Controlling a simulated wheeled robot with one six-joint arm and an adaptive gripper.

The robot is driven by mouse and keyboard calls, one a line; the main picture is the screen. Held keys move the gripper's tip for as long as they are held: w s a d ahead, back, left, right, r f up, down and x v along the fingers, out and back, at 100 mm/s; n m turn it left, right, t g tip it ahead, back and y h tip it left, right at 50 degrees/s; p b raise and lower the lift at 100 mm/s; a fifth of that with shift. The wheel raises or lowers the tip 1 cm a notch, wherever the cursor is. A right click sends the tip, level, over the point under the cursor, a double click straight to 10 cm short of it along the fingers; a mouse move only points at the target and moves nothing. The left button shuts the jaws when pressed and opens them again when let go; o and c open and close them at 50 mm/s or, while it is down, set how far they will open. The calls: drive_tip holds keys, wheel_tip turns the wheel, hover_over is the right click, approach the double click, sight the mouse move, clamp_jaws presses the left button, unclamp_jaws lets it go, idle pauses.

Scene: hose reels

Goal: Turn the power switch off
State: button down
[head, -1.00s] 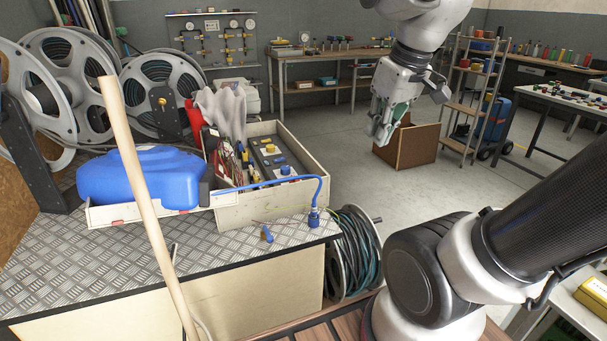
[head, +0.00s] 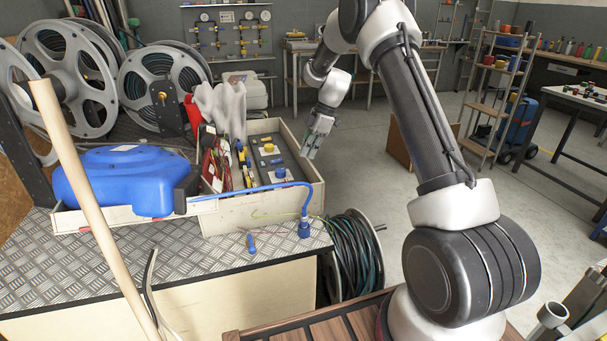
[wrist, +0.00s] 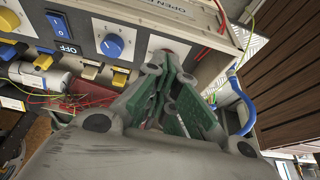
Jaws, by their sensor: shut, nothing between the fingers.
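A control panel (head: 262,165) is set in an open pale box on the metal bench. In the wrist view it carries a blue rocker switch (wrist: 58,22) beside an "OFF" label, and a blue knob (wrist: 112,45) on a white plate. I cannot tell for sure which control is the power switch. My gripper (head: 314,146) is shut and empty at the panel's right side in the head view. In the wrist view my gripper (wrist: 168,78) points at the panel edge, right of the blue knob. Its fingers partly hide another white plate with a reddish part.
Loose wires and yellow connectors (wrist: 120,78) lie close to the panel. A blue hose (head: 306,200) bends over the box's front right. Open floor lies right of the box.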

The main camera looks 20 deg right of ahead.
drive_tip(key=x, duration=1)
drive_tip(key=shift+w+f, duration=0.1)
drive_tip(key=shift+f, duration=0.1)
